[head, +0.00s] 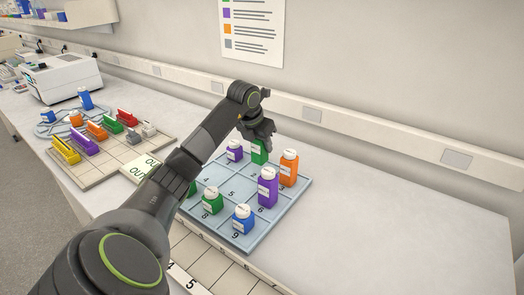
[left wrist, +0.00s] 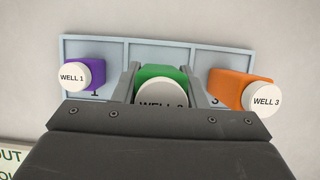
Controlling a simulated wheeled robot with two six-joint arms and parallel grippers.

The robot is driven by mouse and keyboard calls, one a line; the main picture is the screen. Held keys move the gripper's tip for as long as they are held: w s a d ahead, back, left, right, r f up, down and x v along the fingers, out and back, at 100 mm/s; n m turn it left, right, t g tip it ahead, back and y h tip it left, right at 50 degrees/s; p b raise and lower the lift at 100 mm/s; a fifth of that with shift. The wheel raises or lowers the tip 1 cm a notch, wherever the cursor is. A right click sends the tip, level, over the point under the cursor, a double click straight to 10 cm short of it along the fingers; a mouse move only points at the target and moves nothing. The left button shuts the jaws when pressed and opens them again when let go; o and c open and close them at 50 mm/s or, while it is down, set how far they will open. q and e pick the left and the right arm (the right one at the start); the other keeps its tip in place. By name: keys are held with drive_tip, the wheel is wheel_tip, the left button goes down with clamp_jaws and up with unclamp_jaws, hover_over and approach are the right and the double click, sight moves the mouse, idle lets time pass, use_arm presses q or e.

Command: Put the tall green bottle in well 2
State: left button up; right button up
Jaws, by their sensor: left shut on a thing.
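The tall green bottle (head: 259,153) is between the fingers of my left gripper (head: 258,133), at the back middle of the blue-grey numbered tray (head: 229,172). The left wrist view shows its green body (left wrist: 162,72) and white cap, partly hidden by the gripper, with a label that reads like "WELL 2". It is over or in the compartment between 1 and 3; I cannot tell whether its base touches the tray floor. My right gripper is not in view.
A short purple bottle (head: 234,151) and a tall orange one (head: 289,168) flank it. Nearer stand a tall purple bottle (head: 267,188), a green bottle (head: 212,201) and a blue one (head: 242,220). A rack board (head: 97,174) and a white machine (head: 63,78) are left. The right bench is clear.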

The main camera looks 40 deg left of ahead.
sight(261, 152)
use_arm(q)
wheel_tip(261, 152, down, 3)
drive_tip(key=shift+f, duration=0.1)
drive_tip(key=shift+f, duration=0.2)
drive_tip(key=o, duration=1)
drive_tip(key=shift+r, duration=0.1)
